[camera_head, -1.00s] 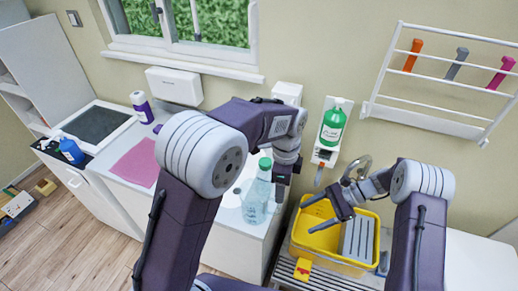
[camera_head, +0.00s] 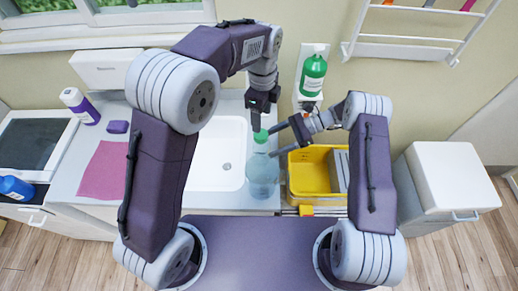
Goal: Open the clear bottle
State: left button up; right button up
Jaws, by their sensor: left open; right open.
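The clear bottle (camera_head: 262,172) stands upright on the counter at the right edge of the sink. Its green cap (camera_head: 261,136) is on top. My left gripper (camera_head: 257,122) points down just above the cap; its fingers are seen edge-on, and I cannot tell whether they touch the cap. My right gripper (camera_head: 274,142) comes from the right, open, its two fingers spread at the height of the bottle's neck. The fingertips are close to the neck, and contact cannot be made out.
A white sink (camera_head: 218,158) lies left of the bottle. A yellow bin (camera_head: 309,172) stands to its right. A green soap bottle (camera_head: 313,72) hangs on the wall behind. A pink cloth (camera_head: 104,170), a purple-labelled bottle (camera_head: 80,106) and a blue bottle (camera_head: 15,187) are further left.

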aim_at(261, 134)
pick_arm(q)
jog(key=shift+a, duration=0.15)
pick_arm(e)
jog(key=x, duration=0.7)
jog(key=shift+a+f, duration=0.1)
jog(key=shift+a, duration=0.15)
jog(key=shift+s+a, duration=0.15)
grip_shut()
pick_arm(q)
jog(key=m, duration=1.3)
notch_tip(261, 134, down, 8)
